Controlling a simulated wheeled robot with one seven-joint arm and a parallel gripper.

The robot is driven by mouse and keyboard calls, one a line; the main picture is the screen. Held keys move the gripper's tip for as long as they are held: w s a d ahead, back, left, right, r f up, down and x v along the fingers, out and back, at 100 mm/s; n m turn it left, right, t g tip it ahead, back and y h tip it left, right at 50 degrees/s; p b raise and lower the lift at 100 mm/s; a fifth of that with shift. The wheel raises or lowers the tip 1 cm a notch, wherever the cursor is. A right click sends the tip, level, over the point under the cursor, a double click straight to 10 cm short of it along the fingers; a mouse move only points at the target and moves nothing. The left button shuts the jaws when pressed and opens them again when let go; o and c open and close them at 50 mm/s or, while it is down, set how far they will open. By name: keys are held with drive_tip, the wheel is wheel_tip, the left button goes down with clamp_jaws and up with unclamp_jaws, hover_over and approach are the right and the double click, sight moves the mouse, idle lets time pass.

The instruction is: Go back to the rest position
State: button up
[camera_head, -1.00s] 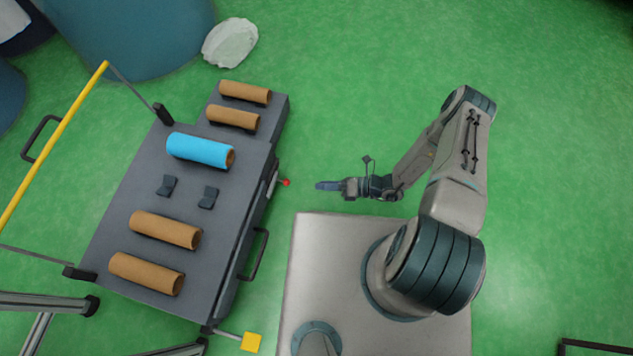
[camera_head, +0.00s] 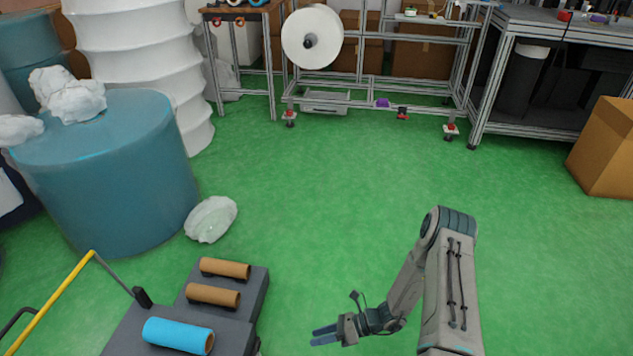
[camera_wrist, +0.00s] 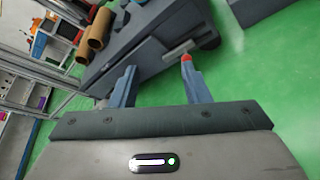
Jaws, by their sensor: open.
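My gripper (camera_head: 324,335) is open and empty, held over the green floor to the right of the grey cart (camera_head: 236,333). In the wrist view its two blue-grey fingers (camera_wrist: 157,80) stand apart with nothing between them. The cart shows beyond the fingers there, with a red-tipped lever (camera_wrist: 183,57) that appears beside the right finger; I cannot tell whether they touch. A blue roll (camera_head: 178,335) and two brown cardboard tubes (camera_head: 224,268) (camera_head: 213,295) lie on the cart in the head view. The cart's near part is cut off by the frame edge.
A teal drum (camera_head: 105,185) with white crumpled material stands at left, and a white lump (camera_head: 211,219) lies on the floor beside it. A metal frame with a white roll (camera_head: 312,38) stands at the back. A cardboard box (camera_head: 606,150) is at right. The middle green floor is clear.

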drive_tip(key=w+d+r+n+g+h+p, duration=0.15)
drive_tip(key=r+n+p, duration=0.3)
drive_tip(key=r, duration=0.85)
drive_tip(key=d+r+n+h+p, duration=0.3)
drive_tip(key=r+n+p, duration=0.15)
drive_tip(key=r, duration=0.85)
drive_tip(key=d+r+n+g+h+p, duration=0.1)
drive_tip(key=d+r+n+h+p, duration=0.25)
drive_tip(key=r, duration=0.95)
drive_tip(key=s+d+r+n+t+h+p, duration=0.2)
drive_tip(key=s+r+n+p, duration=0.2)
drive_tip(key=r, duration=0.8)
drive_tip(key=s+d+r+n+t+h+p, duration=0.1)
drive_tip(key=s+r+n+t+h+p, duration=0.1)
drive_tip(key=r+p, duration=0.5)
drive_tip(key=s+d+r+n+t+h+p, duration=0.2)
drive_tip(key=s+r+n+p, duration=0.3)
drive_tip(key=r, duration=1.2)
drive_tip(key=shift+s+d+r+n+t+p, duration=0.25)
drive_tip(key=shift+s+d+n+t+p, duration=0.15)
drive_tip(key=shift+n+t, duration=0.2)
drive_tip(key=shift+c, duration=0.5)
drive_tip(key=shift+a, duration=0.15)
